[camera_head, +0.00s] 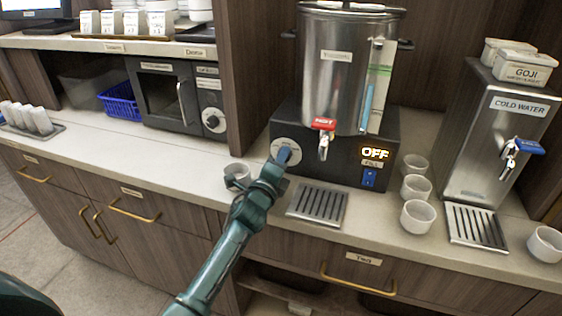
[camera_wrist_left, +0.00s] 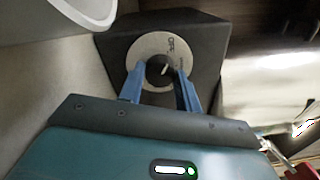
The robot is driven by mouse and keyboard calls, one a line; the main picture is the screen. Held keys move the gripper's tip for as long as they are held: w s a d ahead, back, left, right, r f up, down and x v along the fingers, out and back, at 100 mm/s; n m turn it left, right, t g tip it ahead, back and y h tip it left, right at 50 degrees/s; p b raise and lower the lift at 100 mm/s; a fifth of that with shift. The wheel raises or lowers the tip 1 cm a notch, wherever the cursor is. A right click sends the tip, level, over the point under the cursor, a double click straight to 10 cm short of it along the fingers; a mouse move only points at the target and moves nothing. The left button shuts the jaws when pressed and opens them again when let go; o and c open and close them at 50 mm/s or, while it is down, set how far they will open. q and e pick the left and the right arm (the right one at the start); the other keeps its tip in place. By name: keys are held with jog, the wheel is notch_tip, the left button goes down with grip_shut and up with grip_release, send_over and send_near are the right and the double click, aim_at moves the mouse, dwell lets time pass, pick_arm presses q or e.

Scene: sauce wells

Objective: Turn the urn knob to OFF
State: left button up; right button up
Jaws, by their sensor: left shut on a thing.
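The steel urn (camera_head: 338,75) stands on a black base (camera_head: 335,165) on the counter. The base's lit display (camera_head: 375,153) reads OFF. The urn knob's round silver dial plate (camera_head: 287,150) is on the front left of the base; in the left wrist view the plate (camera_wrist_left: 147,46) has dark lettering. My left gripper (camera_head: 283,157) is at the dial. In the left wrist view its blue fingers (camera_wrist_left: 160,82) are shut on the dark knob (camera_wrist_left: 159,70), which has a white mark. The fingers hide part of the knob. My right gripper is not in view.
A drip tray (camera_head: 317,204) lies below the red-handled tap (camera_head: 323,130). Several cups (camera_head: 417,216) stand right of the base, then the cold water dispenser (camera_head: 497,135). The counter at left is mostly clear.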

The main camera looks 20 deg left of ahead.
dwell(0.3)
pick_arm(q)
jog(key=o, duration=1)
jog(key=shift+c, duration=0.2)
jog(key=s, duration=1.3)
jog(key=shift+a+f+b, duration=0.3)
jog(key=shift+a, duration=0.1)
jog(key=shift+s+f, duration=0.1)
jog(key=shift+s, duration=0.05)
